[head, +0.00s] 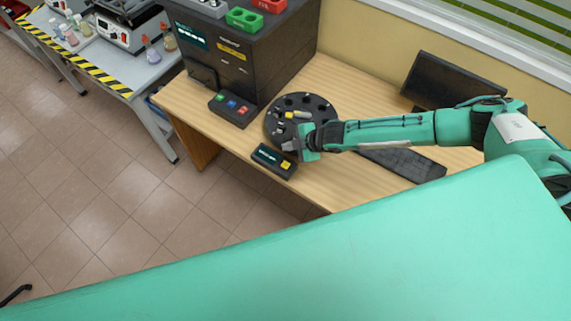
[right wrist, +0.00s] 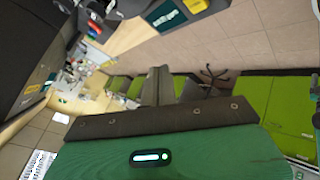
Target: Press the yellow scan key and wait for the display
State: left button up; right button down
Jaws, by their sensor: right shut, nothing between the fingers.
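The yellow scan key (head: 285,164) sits at the right end of a small dark device with a display (head: 266,155), near the front edge of the wooden desk. The key (right wrist: 197,5) and display (right wrist: 165,14) also show at the top of the right wrist view. My right gripper (head: 291,145) is shut and empty, just behind and above the device. It looks apart from the key, though the exact gap is hard to judge. Its fingers (right wrist: 168,85) also show in the right wrist view. My left gripper is out of view.
A round dark carousel (head: 272,128) with a yellow item (head: 289,115) stands behind my gripper. A large dark analyser (head: 245,60) with a button box (head: 234,108) stands to the left. A keyboard (head: 405,163) and monitor (head: 445,82) are to the right.

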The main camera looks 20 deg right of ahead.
jog(key=b, duration=0.6)
send_over(289, 166)
notch_tip(289, 166, down, 7)
jog(key=shift+w+f, duration=0.1)
jog(key=shift+f, duration=0.05)
jog(key=shift+f+b, duration=0.4)
jog(key=shift+f, duration=0.3)
dwell(1.0)
jog(key=shift+f, duration=0.4)
jog(key=shift+f+b, duration=0.55)
jog(key=shift+b, duration=0.1)
dwell(0.4)
jog(key=shift+r, duration=0.1)
jog(key=shift+r+p, duration=0.8)
jog(key=shift+r, duration=0.05)
jog(key=shift+r, duration=0.15)
